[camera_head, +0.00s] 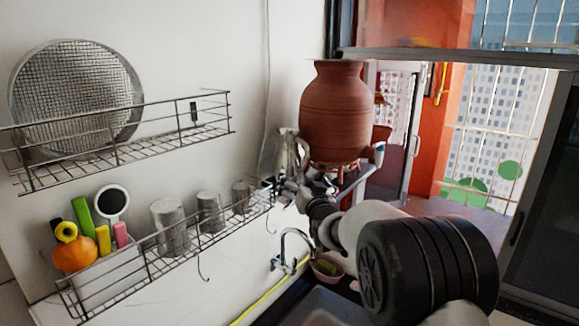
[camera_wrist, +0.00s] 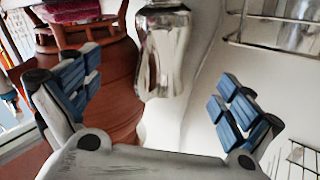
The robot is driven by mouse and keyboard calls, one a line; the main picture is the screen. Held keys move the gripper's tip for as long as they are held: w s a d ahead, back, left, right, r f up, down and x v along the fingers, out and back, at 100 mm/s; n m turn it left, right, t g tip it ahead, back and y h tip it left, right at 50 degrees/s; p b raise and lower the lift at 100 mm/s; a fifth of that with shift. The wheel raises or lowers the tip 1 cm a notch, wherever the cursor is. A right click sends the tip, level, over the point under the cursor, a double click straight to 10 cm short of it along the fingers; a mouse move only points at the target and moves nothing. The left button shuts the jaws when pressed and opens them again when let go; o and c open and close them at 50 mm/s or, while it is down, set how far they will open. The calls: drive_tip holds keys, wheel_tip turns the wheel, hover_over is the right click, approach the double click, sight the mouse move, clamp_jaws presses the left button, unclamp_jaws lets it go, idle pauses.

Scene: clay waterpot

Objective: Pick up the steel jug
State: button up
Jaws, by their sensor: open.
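The steel jug (camera_head: 286,152) is a shiny metal vessel standing just left of the big clay pot (camera_head: 337,115) in the head view. In the wrist view, which looks upside down, the jug (camera_wrist: 164,50) shows in the upper middle, between the lines of my two fingers. My gripper (camera_wrist: 157,88) is open, with blue pads on both fingers and nothing between them. A gap shows between each finger and the jug. In the head view my gripper (camera_head: 303,189) is low beside the jug and partly hides its lower part.
The clay pot's stand (camera_wrist: 75,34) is close to my left finger in the wrist view. A wire rack (camera_head: 170,245) with several metal canisters is on the wall at left, below another rack holding a round sieve (camera_head: 75,95). A tap (camera_head: 291,245) is below my gripper.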

sight(293, 166)
drive_tip(key=p+x, duration=0.1)
drive_tip(key=x, duration=0.4)
drive_tip(key=shift+w, duration=0.35)
drive_tip(key=shift+w+a+r+p, duration=0.15)
drive_tip(key=shift+w+r+p, duration=0.1)
drive_tip(key=shift+p, duration=0.15)
drive_tip(key=shift+p+x, duration=0.9)
drive_tip(key=shift+x, duration=1.25)
drive_tip(key=shift+c, duration=0.4)
clamp_jaws()
drive_tip(key=shift+r, duration=0.1)
